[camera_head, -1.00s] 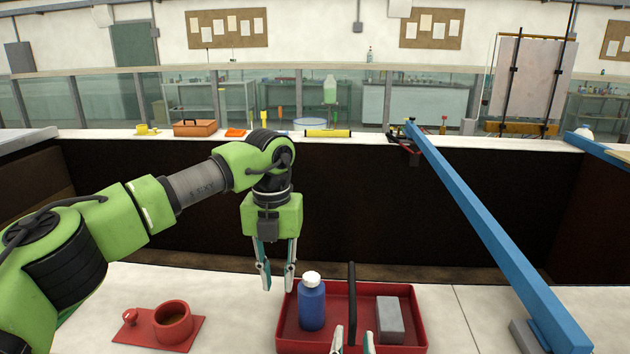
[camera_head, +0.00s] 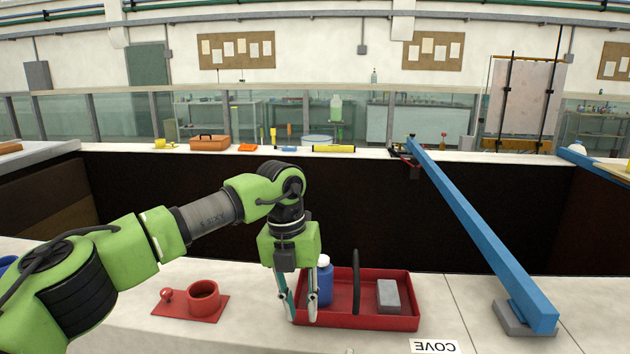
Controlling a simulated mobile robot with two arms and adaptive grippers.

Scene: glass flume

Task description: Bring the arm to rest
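My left arm comes in from the left, its gripper (camera_head: 303,319) pointing down with two fingertips apart and nothing seen between them. The gripper shows in front of the left end of a red tray (camera_head: 380,322); whether it touches the tray I cannot tell. A blue bottle with a white cap (camera_head: 325,280) stands in the tray, partly hidden behind the gripper. My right gripper is not clearly in view.
The tray has a dark upright handle (camera_head: 356,280) and holds a grey block (camera_head: 388,296). A red mug (camera_head: 204,297) stands on a red base to the left. A blue beam (camera_head: 480,232) spans the dark gap. A white label (camera_head: 435,346) lies in front.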

